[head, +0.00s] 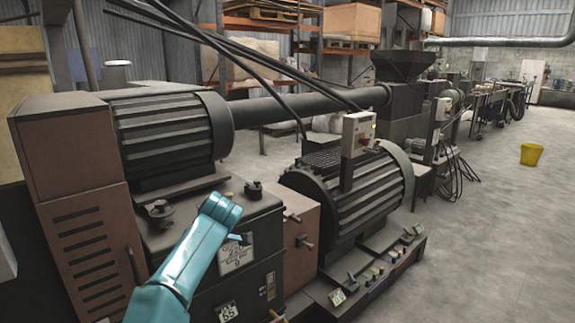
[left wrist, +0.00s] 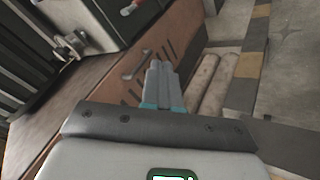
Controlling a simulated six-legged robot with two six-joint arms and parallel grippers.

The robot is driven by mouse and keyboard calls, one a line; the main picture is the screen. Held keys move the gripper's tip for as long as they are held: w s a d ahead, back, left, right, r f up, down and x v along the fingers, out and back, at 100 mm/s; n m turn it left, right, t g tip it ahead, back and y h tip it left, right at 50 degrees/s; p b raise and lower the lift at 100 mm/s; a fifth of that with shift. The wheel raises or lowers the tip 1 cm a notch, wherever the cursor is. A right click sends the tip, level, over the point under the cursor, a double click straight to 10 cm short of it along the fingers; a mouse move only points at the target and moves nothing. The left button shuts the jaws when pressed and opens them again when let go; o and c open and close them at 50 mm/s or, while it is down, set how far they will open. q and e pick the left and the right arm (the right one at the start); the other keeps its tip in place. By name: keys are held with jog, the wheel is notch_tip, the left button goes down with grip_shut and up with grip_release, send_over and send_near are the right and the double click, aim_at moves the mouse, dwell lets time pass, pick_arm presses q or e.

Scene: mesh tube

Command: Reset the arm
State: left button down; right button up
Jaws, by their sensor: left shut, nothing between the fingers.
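My left gripper (left wrist: 161,82) shows in the left wrist view with its two grey fingers together and nothing between them. It points toward a brown slotted panel (left wrist: 180,50) and seems apart from it. In the head view my teal left arm rises from the bottom in front of a dark machine housing (head: 265,215) with labels and knobs. The gripper's fingers cannot be made out there. My right gripper is in neither view.
A large ribbed motor (head: 365,190) and a long dark pipe (head: 290,105) stand beyond the arm. A brown slotted cabinet (head: 80,190) is at the left. A yellow bucket (head: 531,154) stands on open concrete floor (head: 490,240) at the right.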

pick_arm(q)
jog(key=s+a+f+g+p, duration=0.1)
jog(key=s+a+f+g, duration=0.1)
jog(key=a+f, duration=0.5)
jog(key=s+d+f+m+g+h+p, duration=0.1)
jog(key=s+d+f+m+g+h, duration=0.1)
jog(key=s+f, duration=0.5)
jog(key=s+d+f+m+g+h+p, duration=0.1)
jog(key=s+d+f+m+g+h, duration=0.2)
jog(key=f, duration=0.9)
jog(key=s+d+f+m+t+h, duration=0.1)
jog(key=s+d+f+m, duration=0.2)
jog(key=s, duration=0.6)
jog(key=s+d+f+m+t+h, duration=0.1)
jog(key=s+d+f+m+h, duration=0.1)
jog(key=s+d+m, duration=0.3)
jog(key=s+d+f+m+t+h, duration=0.1)
jog(key=s+d+f+m, duration=0.2)
jog(key=s, duration=1)
jog(key=shift+s+d+f+m+h, duration=0.3)
jog(key=shift+d+f+m, duration=0.05)
jog(key=shift+d+m, duration=0.15)
